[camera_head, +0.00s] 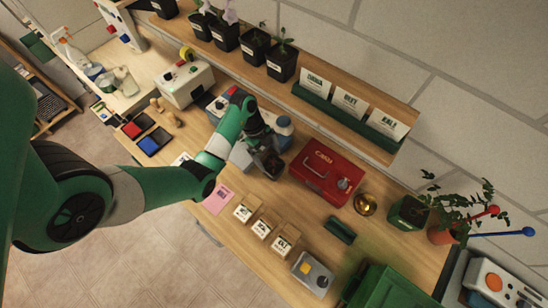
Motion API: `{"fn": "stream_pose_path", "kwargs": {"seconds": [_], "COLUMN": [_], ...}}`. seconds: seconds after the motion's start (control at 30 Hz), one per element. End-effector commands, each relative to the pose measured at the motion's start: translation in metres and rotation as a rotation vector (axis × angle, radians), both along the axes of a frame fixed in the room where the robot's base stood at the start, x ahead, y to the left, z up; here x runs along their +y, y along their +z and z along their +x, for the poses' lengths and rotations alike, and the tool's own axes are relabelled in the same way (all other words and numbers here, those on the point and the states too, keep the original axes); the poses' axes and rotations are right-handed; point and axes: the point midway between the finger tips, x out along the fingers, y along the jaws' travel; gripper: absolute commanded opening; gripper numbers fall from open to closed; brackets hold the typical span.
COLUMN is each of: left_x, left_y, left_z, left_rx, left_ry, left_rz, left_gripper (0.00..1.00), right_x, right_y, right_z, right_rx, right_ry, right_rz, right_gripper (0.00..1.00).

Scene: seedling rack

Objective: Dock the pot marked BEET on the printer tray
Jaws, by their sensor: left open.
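Several black pots with seedlings stand on the raised wooden shelf, one of them near the shelf's middle (283,62); no BEET mark is readable on any pot. A card reading BEET (350,103) stands in a green holder on the same shelf. A pale boxy machine (187,84) with small coloured buttons, perhaps the printer, stands on the bench at the upper left; I cannot make out its tray. My left gripper (270,168) is open above the middle of the bench, left of the red case. It partly hides a grey device behind it. My right gripper is not in view.
Small labelled packets (265,226) and a pink sheet (218,199) lie near the front edge. A green bin (388,290) stands at the lower right.

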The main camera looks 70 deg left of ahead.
Motion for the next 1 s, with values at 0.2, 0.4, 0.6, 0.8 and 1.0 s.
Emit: {"fn": "stream_pose_path", "kwargs": {"seconds": [0.2,0.4,0.6,0.8,1.0], "left_x": [-0.009,-0.015,-0.028,-0.030,-0.029], "left_y": [-0.023,-0.034,-0.065,-0.070,-0.070], "left_z": [0.005,0.007,0.013,0.015,0.015], "left_rx": [0.000,0.001,0.001,-0.001,-0.001], "left_ry": [-0.001,-0.002,-0.003,-0.001,-0.001], "left_rz": [0.000,-0.002,-0.001,0.002,0.002], "left_gripper": [1.00,1.00,1.00,1.00,0.80], "right_x": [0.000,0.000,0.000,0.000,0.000], "right_y": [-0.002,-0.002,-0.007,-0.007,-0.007], "right_z": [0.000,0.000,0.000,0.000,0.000], "right_rx": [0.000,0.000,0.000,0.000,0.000], "right_ry": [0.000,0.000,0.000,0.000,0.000], "right_rz": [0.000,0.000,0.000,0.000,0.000], "right_gripper": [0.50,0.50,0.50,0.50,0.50]}}
